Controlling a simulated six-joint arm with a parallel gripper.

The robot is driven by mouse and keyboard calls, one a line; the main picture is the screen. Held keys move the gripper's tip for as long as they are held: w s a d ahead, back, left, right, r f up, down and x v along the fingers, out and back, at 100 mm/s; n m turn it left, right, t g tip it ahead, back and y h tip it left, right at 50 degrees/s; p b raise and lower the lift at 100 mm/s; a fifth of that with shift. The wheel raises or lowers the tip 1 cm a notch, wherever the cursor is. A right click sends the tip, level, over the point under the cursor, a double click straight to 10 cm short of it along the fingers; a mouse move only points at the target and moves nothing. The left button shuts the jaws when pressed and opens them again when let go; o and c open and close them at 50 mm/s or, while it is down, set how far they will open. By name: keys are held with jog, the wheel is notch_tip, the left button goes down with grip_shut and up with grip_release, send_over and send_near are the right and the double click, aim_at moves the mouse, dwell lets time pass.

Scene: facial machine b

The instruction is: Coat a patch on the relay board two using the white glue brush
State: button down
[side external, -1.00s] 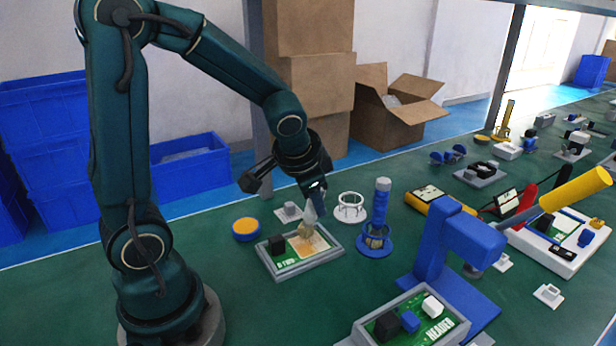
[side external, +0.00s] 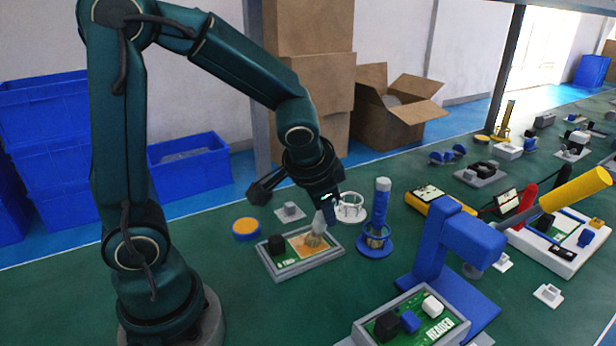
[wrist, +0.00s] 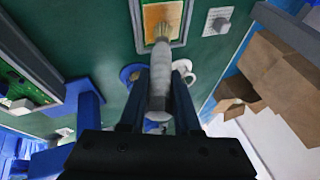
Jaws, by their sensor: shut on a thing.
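My gripper (side external: 322,200) is shut on the white glue brush (side external: 319,222), a pale handle with tan bristles. In the wrist view the brush handle (wrist: 160,80) lies between my fingers (wrist: 160,95), with its bristles (wrist: 163,32) pointing away. The bristles are over the orange patch (side external: 299,242) of a green board in a grey tray (side external: 290,273); they appear to touch it. I take this as relay board two, but its label is too small to read surely. The patch also shows in the wrist view (wrist: 153,16).
A blue-handled brush (side external: 380,205) stands in a blue holder (side external: 374,247) to the right. An orange-topped blue dish (side external: 246,229) and a small grey block (side external: 289,211) are left. A blue press (side external: 450,255) stands front right.

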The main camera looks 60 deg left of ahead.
jog(key=a, duration=0.4)
jog(key=shift+a+r, duration=0.1)
jog(key=shift+a, duration=0.35)
notch_tip(320, 180, up, 8)
jog(key=shift+d, duration=0.2)
jog(key=c, duration=1.5)
grip_release()
jog(key=shift+c, duration=0.2)
grip_shut()
jog(key=shift+s, duration=0.1)
